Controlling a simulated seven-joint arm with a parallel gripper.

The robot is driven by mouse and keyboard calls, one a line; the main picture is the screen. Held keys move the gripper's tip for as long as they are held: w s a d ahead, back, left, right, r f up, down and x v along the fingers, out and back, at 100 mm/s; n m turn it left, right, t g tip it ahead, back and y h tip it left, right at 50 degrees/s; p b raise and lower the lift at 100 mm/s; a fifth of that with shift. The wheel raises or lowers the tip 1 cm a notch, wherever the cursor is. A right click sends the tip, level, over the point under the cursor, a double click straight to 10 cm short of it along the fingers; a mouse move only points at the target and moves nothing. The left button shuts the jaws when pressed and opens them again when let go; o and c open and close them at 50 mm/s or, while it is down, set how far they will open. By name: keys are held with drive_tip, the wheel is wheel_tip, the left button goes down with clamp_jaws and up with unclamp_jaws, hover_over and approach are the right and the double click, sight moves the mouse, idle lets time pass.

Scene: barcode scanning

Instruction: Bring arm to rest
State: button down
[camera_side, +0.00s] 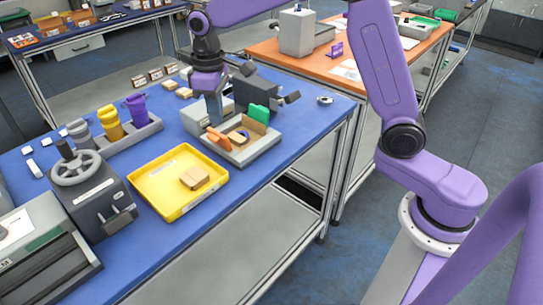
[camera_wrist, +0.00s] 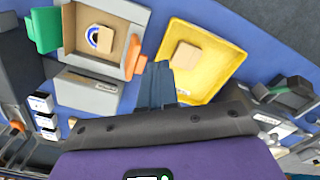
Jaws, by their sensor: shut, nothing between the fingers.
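My gripper (camera_side: 214,118) is shut and empty. In the side view it hangs over the blue table, behind the grey station that holds an open cardboard box (camera_side: 240,137). In the wrist view my shut fingers (camera_wrist: 158,72) point between the open box (camera_wrist: 98,38) and the yellow tray (camera_wrist: 222,75). The box has orange and green clamp pieces at its sides and a small item inside. A small brown box (camera_side: 194,178) lies in the yellow tray (camera_side: 160,198); it also shows in the wrist view (camera_wrist: 187,55).
A grey machine with a handwheel (camera_side: 75,172) stands at the front left. A rack with grey, yellow and purple holders (camera_side: 112,130) is behind the tray. Small boxes (camera_side: 155,74) lie at the back edge. An orange table (camera_side: 262,50) stands behind.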

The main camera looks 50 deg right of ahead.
drive_tip(key=s+d+f+n, duration=0.1)
drive_tip(key=s+d+n, duration=0.2)
drive_tip(key=s, duration=1.3)
drive_tip(key=s+d+f+n, duration=0.1)
drive_tip(key=s+d+n, duration=0.2)
drive_tip(key=s, duration=1.4)
drive_tip(key=d, duration=0.3)
drive_tip(key=shift+d, duration=0.1)
